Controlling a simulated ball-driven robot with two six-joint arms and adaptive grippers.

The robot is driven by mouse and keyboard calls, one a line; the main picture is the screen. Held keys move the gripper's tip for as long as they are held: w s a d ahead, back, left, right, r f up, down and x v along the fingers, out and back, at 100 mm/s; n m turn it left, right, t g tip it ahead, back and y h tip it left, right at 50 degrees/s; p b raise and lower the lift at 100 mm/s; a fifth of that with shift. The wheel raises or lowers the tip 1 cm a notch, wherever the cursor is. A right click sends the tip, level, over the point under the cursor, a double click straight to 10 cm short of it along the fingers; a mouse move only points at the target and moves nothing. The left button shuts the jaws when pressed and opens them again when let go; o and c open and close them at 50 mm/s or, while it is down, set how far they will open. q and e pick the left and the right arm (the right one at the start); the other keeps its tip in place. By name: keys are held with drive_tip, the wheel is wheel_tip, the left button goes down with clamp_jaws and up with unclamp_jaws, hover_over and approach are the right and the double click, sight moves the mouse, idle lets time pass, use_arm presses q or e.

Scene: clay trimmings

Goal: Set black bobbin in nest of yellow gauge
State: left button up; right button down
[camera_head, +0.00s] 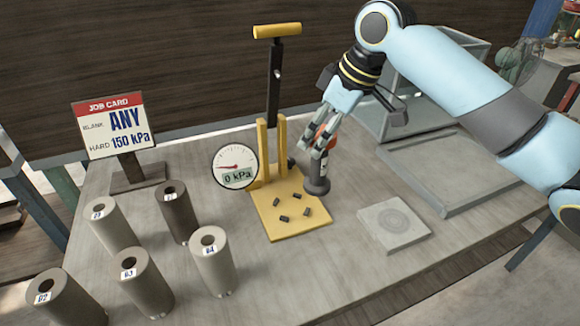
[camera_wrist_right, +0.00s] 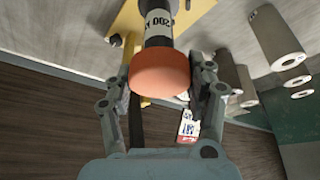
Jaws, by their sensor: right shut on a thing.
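The yellow gauge (camera_head: 290,225) stands mid-table, with a yellow base plate, a yellow-handled lever and a round dial reading 0 kPa. Several small dark pegs on its plate mark the nest, which is empty. My right gripper (camera_head: 318,148) is shut on the black bobbin (camera_head: 317,186), at the plate's right edge and outside the pegs. The bobbin is roughly upright; I cannot tell whether its foot touches anything. In the right wrist view its orange end (camera_wrist_right: 159,76) and white label (camera_wrist_right: 158,22) show between the fingers. My left gripper is out of view.
Several numbered cylinders (camera_head: 213,262) stand at the front left. A job card (camera_head: 110,125) reading ANY and 150 kPa stands behind them. A grey square pad (camera_head: 394,226) lies right of the gauge; a grey tray (camera_head: 450,170) and a clear-walled box (camera_head: 420,110) are farther right.

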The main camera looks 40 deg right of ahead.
drive_tip(key=w+a+f, duration=0.3)
drive_tip(key=a+f, duration=0.1)
drive_tip(key=f, duration=0.3)
drive_tip(key=shift+w+f+p, duration=0.2)
drive_tip(key=shift+w+p, duration=0.2)
drive_tip(key=shift+p, duration=0.05)
drive_tip(key=shift+f, duration=0.1)
drive_tip(key=shift+c, duration=2.2)
unclamp_jaws()
drive_tip(key=v, duration=1.2)
